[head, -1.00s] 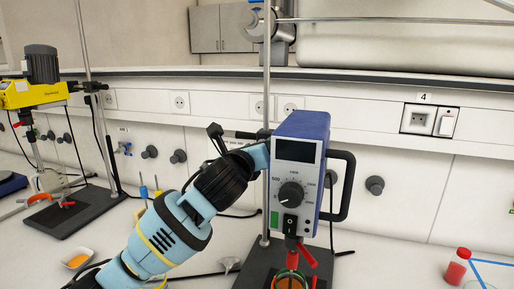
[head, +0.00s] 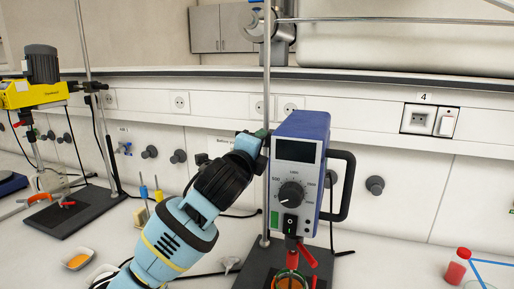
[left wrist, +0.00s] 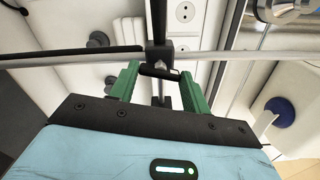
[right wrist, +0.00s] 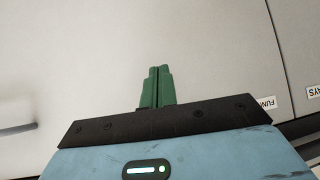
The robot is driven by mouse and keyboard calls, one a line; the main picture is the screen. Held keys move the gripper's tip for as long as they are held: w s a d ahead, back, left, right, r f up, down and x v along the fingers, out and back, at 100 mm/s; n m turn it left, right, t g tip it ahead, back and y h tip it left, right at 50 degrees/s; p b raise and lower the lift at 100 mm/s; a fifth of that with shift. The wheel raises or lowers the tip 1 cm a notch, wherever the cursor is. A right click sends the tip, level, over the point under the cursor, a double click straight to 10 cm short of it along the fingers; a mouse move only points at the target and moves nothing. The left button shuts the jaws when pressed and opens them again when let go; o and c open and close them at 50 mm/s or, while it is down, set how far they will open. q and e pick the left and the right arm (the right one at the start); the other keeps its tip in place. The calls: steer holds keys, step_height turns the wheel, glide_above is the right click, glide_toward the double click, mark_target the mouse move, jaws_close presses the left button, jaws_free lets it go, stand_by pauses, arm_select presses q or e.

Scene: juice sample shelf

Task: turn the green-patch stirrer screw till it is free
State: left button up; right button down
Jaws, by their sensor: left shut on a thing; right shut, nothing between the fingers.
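The blue stirrer (head: 303,140) has a green patch (head: 274,219) on its lower front left and hangs on the upright rod (head: 266,90) behind it. My left gripper (head: 262,137) reaches up to the clamp beside the stirrer's upper left and covers the screw in the head view. In the left wrist view, its green fingers (left wrist: 157,73) stand on either side of a small dark piece, the screw (left wrist: 160,71), and are shut on it. How far the screw is turned cannot be told. My right gripper (right wrist: 157,72) is shut and empty, away from the stirrer.
A red-trimmed vessel (head: 290,281) sits below the stirrer. A yellow stirrer (head: 35,93) stands at the left. A red-capped bottle (head: 457,267) is at the right. My right gripper faces a plain pale surface (right wrist: 70,60).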

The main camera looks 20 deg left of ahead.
arm_select(q)
steer(key=shift+n, duration=1.6)
steer(key=o, duration=1)
steer(key=shift+s, duration=0.15)
steer(key=s, duration=0.7)
steer(key=shift+s, duration=0.3)
steer(key=shift+a, duration=0.1)
